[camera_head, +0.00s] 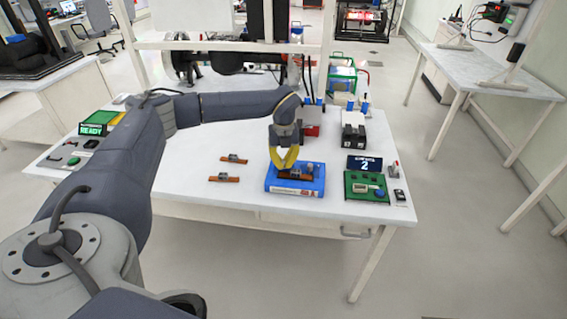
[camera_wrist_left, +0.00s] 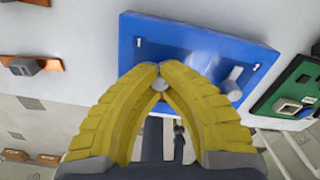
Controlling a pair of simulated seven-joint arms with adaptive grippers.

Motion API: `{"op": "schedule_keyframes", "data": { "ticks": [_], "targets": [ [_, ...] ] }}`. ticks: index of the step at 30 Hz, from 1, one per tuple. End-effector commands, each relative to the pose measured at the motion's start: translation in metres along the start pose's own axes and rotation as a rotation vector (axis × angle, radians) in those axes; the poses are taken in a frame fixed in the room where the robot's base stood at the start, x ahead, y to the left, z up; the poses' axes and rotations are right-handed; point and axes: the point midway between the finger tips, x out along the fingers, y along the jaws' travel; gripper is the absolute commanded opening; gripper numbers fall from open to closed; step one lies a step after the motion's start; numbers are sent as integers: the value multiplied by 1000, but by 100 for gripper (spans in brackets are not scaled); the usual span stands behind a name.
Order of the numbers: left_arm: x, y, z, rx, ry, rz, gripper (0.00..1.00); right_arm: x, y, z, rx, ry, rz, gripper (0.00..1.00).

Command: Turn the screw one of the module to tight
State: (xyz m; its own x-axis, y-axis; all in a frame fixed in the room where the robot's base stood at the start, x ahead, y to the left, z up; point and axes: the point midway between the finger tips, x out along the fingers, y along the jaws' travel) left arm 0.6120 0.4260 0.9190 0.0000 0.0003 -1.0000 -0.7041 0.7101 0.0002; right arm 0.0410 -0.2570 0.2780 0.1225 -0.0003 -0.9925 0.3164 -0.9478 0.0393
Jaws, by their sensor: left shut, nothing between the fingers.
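A blue module (camera_head: 295,180) lies on the white table, with a brown piece (camera_head: 296,174) on its top and a small grey knob-like part (camera_head: 310,168) at its right. My left gripper (camera_head: 284,166) has yellow fingers and reaches down over the module's left half. In the left wrist view the blue module (camera_wrist_left: 200,50) fills the upper middle, and my left gripper (camera_wrist_left: 160,72) has its fingertips together in front of it. A small round grey screw-like part (camera_wrist_left: 160,84) shows just at the fingertips; whether they touch it I cannot tell. A grey post (camera_wrist_left: 231,80) stands at the module's right.
Two brown strips with grey blocks (camera_head: 234,158) lie left of the module. A black box (camera_head: 353,137) stands behind. The table front left is clear.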

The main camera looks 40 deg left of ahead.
Motion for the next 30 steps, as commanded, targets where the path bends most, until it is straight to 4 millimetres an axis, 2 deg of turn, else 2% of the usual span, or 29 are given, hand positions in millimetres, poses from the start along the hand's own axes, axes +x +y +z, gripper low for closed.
{"op": "schedule_keyframes", "data": {
  "ticks": [9, 23, 30],
  "targets": [
    [-1, 0, 0, 86, -1, -1, 0, 0, 0, 0, 0, 0, 0, 50],
    [-1, 0, 0, 98, -1, -1, 0, 0, 0, 0, 0, 0, 0, 50],
    [0, 0, 0, 97, -1, -1, 26, 0, 0, 0, 0, 0, 0, 50]
  ]
}}
